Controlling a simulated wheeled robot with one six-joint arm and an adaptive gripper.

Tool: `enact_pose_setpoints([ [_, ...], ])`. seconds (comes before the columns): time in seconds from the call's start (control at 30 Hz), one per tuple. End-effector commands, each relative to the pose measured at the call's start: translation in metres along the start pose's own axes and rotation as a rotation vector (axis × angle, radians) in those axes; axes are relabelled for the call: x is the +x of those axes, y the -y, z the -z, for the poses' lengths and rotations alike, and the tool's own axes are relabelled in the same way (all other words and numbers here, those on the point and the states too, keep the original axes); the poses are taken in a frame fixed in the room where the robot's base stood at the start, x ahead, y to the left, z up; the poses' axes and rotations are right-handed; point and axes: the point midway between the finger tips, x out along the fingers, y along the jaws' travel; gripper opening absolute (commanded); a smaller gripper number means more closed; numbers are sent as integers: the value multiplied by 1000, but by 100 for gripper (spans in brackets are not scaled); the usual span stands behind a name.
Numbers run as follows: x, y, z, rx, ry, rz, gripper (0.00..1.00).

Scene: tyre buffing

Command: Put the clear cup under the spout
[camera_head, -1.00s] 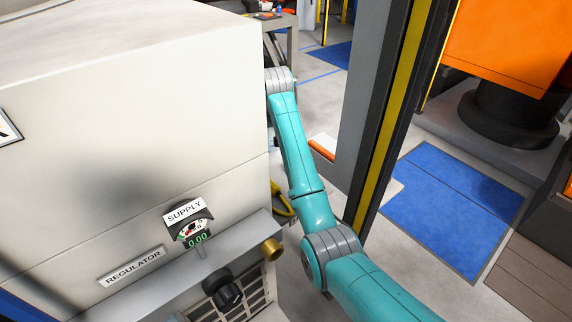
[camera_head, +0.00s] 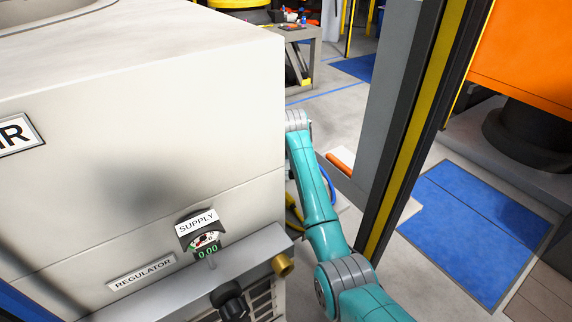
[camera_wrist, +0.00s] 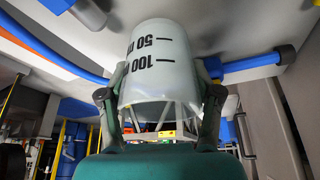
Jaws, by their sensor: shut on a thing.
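My gripper (camera_wrist: 163,85) is shut on the clear cup (camera_wrist: 163,60), one finger on each side of it. The cup is translucent with black 50 and 100 ml marks. Its narrower end points to the top of the wrist view and its wider rim to the bottom. In the head view the cup and my gripper are hidden behind the big pale cabinet (camera_head: 140,130); only my teal arm shows along its right side. I cannot identify the spout for certain; a grey and blue cylindrical part (camera_wrist: 88,12) shows at the wrist view's upper left.
A blue hose (camera_wrist: 255,63) runs behind the cup in the wrist view, close to a pale surface. The cabinet front carries a supply gauge (camera_head: 206,243), a black knob (camera_head: 230,300) and a brass fitting (camera_head: 283,265). A grey and yellow post (camera_head: 415,130) stands right of my arm.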

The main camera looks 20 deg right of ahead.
Motion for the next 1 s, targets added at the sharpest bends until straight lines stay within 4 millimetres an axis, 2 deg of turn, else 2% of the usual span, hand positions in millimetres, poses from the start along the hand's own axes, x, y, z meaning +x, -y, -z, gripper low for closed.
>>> enact_pose_setpoints([
  [0.37,4,0,-2,0,-1,0,29],
  [0.4,4,0,-2,0,-1,0,68],
  [0.5,4,0,-2,0,-1,0,89],
  [0.83,3,0,-1,0,-1,0,89],
  [1.0,-11,0,1,0,-4,0,89],
])
